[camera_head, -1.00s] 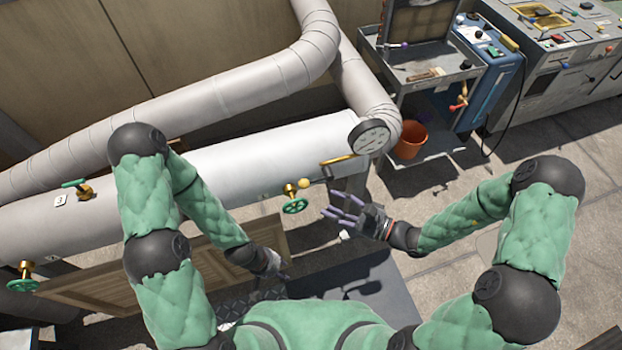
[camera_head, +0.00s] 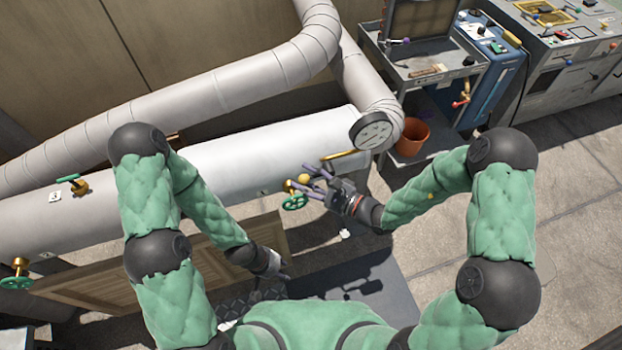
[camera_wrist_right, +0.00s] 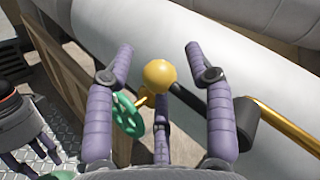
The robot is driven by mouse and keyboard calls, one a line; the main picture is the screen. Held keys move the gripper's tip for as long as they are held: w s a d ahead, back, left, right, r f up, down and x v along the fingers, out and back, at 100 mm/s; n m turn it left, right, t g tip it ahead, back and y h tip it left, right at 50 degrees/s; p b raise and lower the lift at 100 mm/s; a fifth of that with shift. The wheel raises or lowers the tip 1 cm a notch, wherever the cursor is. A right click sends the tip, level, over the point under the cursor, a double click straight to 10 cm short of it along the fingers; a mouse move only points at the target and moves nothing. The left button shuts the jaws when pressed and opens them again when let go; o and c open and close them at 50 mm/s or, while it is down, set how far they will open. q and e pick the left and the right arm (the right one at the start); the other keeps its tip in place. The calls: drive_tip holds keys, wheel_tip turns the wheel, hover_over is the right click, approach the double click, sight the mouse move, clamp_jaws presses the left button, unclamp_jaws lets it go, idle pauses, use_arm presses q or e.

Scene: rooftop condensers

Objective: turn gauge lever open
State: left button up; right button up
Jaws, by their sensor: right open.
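The gauge lever is a dark arm (camera_wrist_right: 190,98) with a yellow ball knob (camera_wrist_right: 159,75), joined to a brass pipe (camera_wrist_right: 280,125). In the head view the ball knob (camera_head: 304,179) shows among the right fingers, and the dial gauge (camera_head: 374,131) is at the brass pipe's upper end. My right gripper (camera_wrist_right: 160,58) is open, its fingers on both sides of the knob with gaps; no contact shows. In the head view my right gripper (camera_head: 312,181) covers most of the lever. My left gripper (camera_head: 274,265) hangs low; its fingers are unclear.
A green handwheel valve (camera_head: 294,202) sits just left of the right fingers. A large white pipe (camera_head: 250,155) runs behind. A wooden panel (camera_head: 110,283) stands below it. A cart (camera_head: 430,72) and an orange bucket (camera_head: 412,136) are at the right.

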drive_tip(key=shift+w+a, duration=0.15)
drive_tip(key=shift+a, duration=0.05)
clamp_jaws()
